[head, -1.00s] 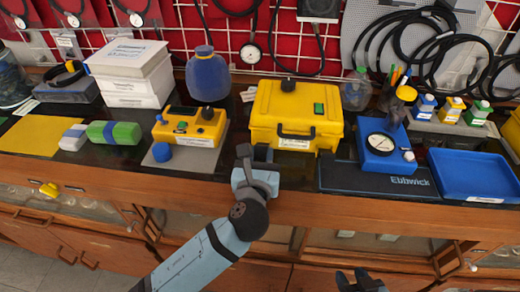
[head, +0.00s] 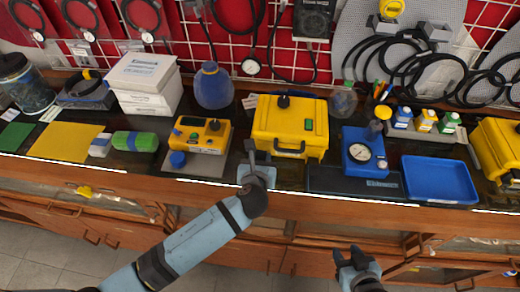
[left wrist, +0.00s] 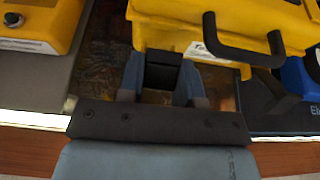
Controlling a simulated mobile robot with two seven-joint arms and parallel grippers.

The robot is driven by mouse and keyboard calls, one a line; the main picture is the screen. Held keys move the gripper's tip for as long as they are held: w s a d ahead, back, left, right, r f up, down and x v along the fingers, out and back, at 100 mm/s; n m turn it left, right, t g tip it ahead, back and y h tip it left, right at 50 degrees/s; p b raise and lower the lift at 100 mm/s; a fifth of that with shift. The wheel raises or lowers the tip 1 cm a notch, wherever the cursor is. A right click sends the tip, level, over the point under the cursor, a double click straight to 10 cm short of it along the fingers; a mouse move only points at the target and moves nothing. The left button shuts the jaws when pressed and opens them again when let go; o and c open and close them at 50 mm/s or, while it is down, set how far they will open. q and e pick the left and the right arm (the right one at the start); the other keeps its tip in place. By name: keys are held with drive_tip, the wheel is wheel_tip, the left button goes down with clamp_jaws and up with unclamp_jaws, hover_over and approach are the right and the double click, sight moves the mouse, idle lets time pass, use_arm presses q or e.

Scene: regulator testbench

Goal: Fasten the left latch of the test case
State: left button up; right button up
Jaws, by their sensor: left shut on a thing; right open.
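The yellow test case (head: 275,122) stands on the dark bench with its lid down and its black handle (head: 289,151) in front. It also shows in the left wrist view (left wrist: 175,30). My left gripper (head: 258,160) is at the case's left front corner. In the left wrist view its fingers (left wrist: 160,68) are shut on a small black piece (left wrist: 163,75) below the case's left front edge. This looks like the left latch; whether it is fastened cannot be told. My right gripper (head: 354,262) is open and empty, in front of the bench and below its edge.
A yellow device (head: 200,133) on a grey plate lies left of the case. A blue gauge unit (head: 358,165) and a blue tray (head: 438,180) lie to the right. The bench's front edge (head: 330,197) runs just below my left gripper.

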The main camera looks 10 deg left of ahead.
use_arm(q)
drive_tip(key=p, duration=0.2)
drive_tip(key=r+g+p, duration=0.1)
drive_tip(key=p, duration=0.1)
drive_tip(key=shift+w, duration=0.25)
drive_tip(key=shift+w+f+p, duration=0.1)
drive_tip(key=shift+f+p, duration=0.1)
drive_tip(key=shift+p, duration=0.35)
drive_tip(key=o, duration=0.9)
drive_tip(key=shift+f, duration=0.1)
drive_tip(key=v, duration=0.9)
drive_tip(key=b+v, duration=0.1)
drive_tip(key=v, duration=0.4)
drive_tip(key=shift+w+r, duration=0.2)
drive_tip(key=shift+r, duration=0.05)
